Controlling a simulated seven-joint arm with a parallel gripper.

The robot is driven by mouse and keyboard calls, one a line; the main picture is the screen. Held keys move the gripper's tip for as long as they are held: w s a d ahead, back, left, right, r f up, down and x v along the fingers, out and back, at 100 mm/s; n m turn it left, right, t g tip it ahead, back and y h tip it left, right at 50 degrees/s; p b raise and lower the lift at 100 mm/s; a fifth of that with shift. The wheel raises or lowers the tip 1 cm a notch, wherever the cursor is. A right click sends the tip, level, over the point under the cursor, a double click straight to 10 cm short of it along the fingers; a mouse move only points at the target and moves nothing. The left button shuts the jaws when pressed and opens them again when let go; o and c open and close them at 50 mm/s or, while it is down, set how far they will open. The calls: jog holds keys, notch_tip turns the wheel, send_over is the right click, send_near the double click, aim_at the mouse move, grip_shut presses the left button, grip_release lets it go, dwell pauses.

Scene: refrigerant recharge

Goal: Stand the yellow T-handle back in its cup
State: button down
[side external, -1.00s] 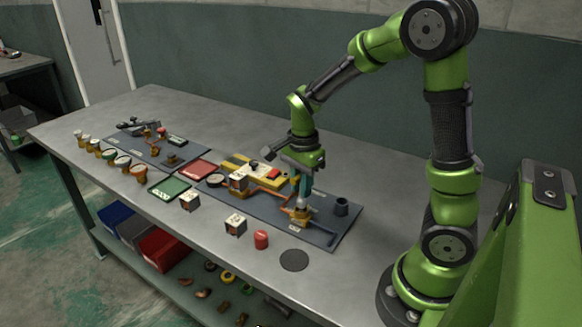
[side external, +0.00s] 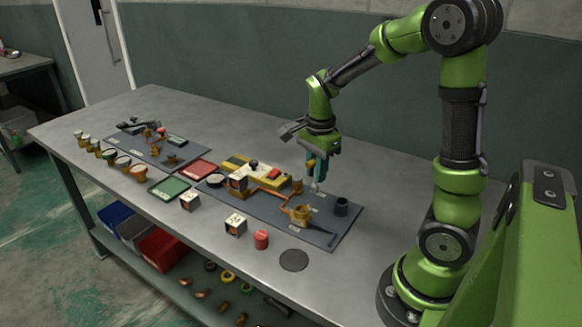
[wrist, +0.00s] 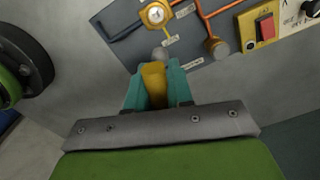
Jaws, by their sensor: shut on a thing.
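My gripper (side external: 317,176) is shut on the yellow T-handle (wrist: 154,82), which shows between the teal fingers in the wrist view. A pale rounded tip shows just beyond the handle there. In the side view only a bit of the yellow shows between the fingers, and the pale tip points down. The gripper is above the dark mat, behind the brass valve (side external: 301,214) and clear of it. The dark cup (side external: 341,207) stands at the right end of the mat, to the right of and lower than the gripper. I see no cup in the wrist view.
The dark mat (side external: 325,239) carries orange pipes, a brass fitting and a yellow unit with a red switch (wrist: 264,28). Dice-like blocks, a red cylinder (side external: 261,239) and a dark disc (side external: 294,260) lie along the front. The table right of the mat is clear.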

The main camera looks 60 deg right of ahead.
jog(key=s+d+f+n, duration=0.1)
jog(key=s+d+f, duration=0.2)
jog(key=s+d, duration=0.2)
jog(key=shift+s+f, duration=0.15)
jog(key=shift+f, duration=0.15)
dwell(0.4)
jog(key=shift+f, duration=1.85)
dwell(0.6)
jog(key=c, duration=0.6)
grip_release()
notch_tip(320, 180, up, 7)
dwell(0.4)
